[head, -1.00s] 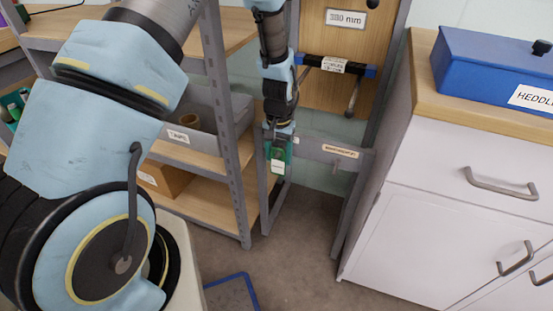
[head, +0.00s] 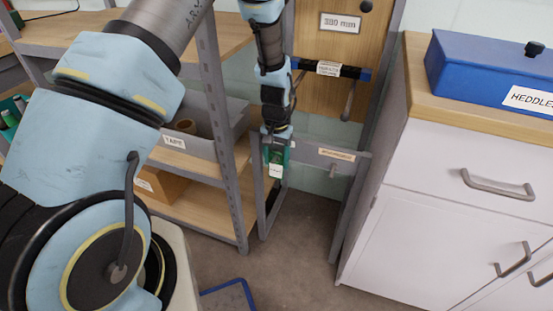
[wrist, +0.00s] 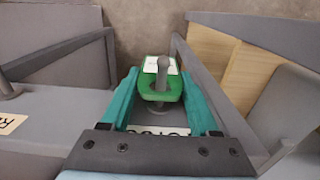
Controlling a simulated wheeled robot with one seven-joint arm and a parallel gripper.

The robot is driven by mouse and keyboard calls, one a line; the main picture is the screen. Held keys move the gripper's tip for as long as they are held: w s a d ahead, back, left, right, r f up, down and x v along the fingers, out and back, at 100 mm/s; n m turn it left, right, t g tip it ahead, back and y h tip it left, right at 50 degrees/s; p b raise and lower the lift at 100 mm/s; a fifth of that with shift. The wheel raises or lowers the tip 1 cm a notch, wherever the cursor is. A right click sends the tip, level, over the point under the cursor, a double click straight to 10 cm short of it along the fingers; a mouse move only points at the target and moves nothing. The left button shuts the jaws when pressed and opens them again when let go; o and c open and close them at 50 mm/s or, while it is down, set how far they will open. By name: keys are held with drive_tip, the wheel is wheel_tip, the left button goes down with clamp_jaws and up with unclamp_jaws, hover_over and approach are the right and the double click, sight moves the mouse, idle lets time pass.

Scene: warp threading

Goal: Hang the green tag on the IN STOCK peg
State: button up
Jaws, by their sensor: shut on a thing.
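My gripper (head: 276,158) points down at the left part of the grey rail (head: 311,154), beside the shelf upright. It is shut on the green tag (wrist: 161,84); the teal fingers stand on both sides of it in the wrist view. The tag's white label hangs below the fingers in the head view. A grey peg (wrist: 162,66) overlaps the tag in the wrist view, its round base just below the tag's edge. I cannot tell whether it passes through the tag's hole. A partly hidden label (wrist: 170,131) reading "...TOCK" lies under the gripper.
Another peg (head: 333,170) with its own label (head: 337,154) is further right on the rail. A shelf rack (head: 232,190) stands close on the left. A white cabinet (head: 430,220) stands on the right. The floor in front of the rail is open.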

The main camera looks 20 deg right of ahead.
drive_tip(key=o, duration=1.4)
drive_tip(key=shift+o, duration=0.3)
drive_tip(key=shift+f, duration=0.1)
